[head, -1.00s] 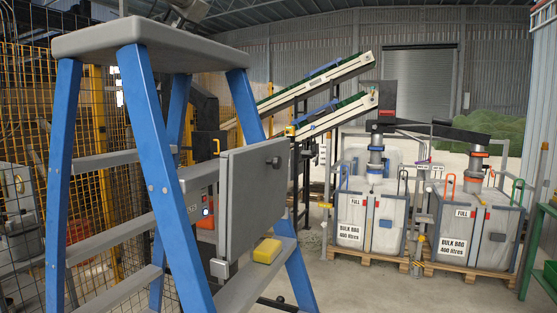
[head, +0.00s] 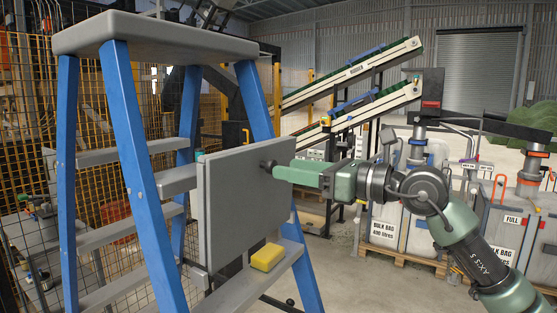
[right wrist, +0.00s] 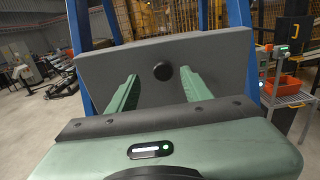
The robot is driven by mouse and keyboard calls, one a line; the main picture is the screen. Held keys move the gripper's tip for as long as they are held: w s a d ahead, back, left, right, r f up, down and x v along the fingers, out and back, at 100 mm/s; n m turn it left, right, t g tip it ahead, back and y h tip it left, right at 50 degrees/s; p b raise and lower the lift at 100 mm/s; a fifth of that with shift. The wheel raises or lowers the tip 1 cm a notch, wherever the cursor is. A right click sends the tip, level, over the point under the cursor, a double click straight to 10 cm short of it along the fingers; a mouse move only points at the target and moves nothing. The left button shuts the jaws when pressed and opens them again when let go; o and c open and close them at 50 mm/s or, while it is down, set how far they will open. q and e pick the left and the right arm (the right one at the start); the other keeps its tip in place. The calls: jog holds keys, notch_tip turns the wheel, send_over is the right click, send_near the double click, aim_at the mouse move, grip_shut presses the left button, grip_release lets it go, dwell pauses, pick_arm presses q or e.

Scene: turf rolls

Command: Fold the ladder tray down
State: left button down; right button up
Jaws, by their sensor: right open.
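The ladder (head: 142,170) has blue rails, grey steps and a grey top cap. My right gripper (head: 277,170) reaches in from the right at the knob. In the right wrist view its two green fingers are apart, with the knob (right wrist: 163,72) between them and the tray face (right wrist: 160,55) ahead; I cannot tell if they touch it. My left gripper is not in view.
A yellow sponge-like block (head: 267,257) lies on a ladder step just below the tray. A wire mesh fence (head: 25,100) stands behind the ladder at left. Bulk bags on pallets (head: 385,225) and conveyors (head: 350,75) stand behind my right arm.

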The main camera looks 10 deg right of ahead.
jog(key=shift+p+x, duration=0.6)
jog(key=shift+x, duration=1.15)
jog(key=shift+w+d, duration=0.15)
jog(key=shift+d, duration=0.05)
jog(key=c, duration=1)
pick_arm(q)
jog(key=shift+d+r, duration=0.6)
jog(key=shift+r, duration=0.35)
pick_arm(e)
grip_shut()
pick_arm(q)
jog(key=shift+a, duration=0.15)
